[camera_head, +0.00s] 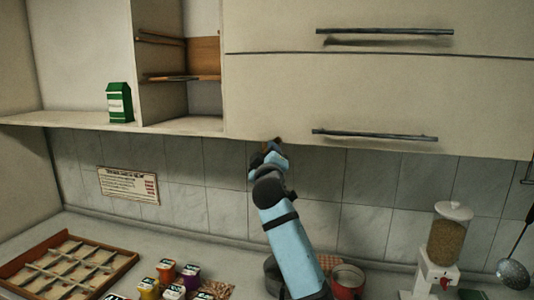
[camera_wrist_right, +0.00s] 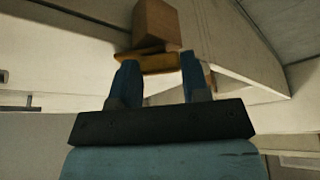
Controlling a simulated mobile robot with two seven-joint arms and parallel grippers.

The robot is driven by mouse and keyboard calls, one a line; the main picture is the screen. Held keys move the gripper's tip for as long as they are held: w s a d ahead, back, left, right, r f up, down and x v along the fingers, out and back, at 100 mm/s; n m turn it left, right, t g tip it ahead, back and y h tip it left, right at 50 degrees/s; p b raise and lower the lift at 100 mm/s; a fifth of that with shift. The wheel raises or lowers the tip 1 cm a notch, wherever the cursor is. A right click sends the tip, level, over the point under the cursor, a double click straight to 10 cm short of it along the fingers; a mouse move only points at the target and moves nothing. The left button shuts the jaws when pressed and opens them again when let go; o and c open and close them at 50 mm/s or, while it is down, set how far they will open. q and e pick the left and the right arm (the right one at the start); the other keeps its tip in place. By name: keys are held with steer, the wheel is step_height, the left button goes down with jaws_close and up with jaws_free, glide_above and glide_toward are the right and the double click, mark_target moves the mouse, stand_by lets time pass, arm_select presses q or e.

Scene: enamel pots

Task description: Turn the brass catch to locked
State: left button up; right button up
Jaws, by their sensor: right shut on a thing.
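The brass catch shows in the right wrist view as a flat yellow-brown bar (camera_wrist_right: 147,63) below a brown block (camera_wrist_right: 156,24). The bar lies roughly crosswise in that picture, under the cabinet's lower edge. My right gripper (camera_wrist_right: 160,68) is shut on the bar, one blue fingertip at each side of it. In the head view my right gripper (camera_head: 268,151) reaches up to the cabinet's bottom edge, and mostly hides the catch there. I cannot read a locked or unlocked mark. My left gripper is in neither view.
The wall cabinet (camera_head: 380,95) with two long bar handles is overhead, beside an open shelf holding a green carton (camera_head: 120,102). Below, the counter holds a divided wooden tray (camera_head: 68,262), several small colored tubs, a red pot (camera_head: 347,281) and a grain dispenser (camera_head: 446,240).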

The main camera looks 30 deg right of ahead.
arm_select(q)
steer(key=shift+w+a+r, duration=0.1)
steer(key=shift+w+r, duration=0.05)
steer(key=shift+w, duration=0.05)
arm_select(e)
steer(key=n+y, duration=0.1)
steer(key=n, duration=0.2)
steer(key=n+g+y, duration=0.1)
steer(key=n, duration=0.2)
steer(key=n+y, duration=0.1)
steer(key=n, duration=0.2)
steer(key=shift+s+r+g, duration=0.1)
steer(key=shift+r+g, duration=0.15)
steer(key=shift+g, duration=0.05)
steer(key=o, duration=0.9)
arm_select(q)
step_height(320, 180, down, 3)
steer(key=b, duration=0.3)
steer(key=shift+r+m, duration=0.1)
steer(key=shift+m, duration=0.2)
arm_select(e)
steer(key=v, duration=1.3)
steer(key=shift+s+a+r, duration=0.1)
steer(key=shift+s, duration=0.3)
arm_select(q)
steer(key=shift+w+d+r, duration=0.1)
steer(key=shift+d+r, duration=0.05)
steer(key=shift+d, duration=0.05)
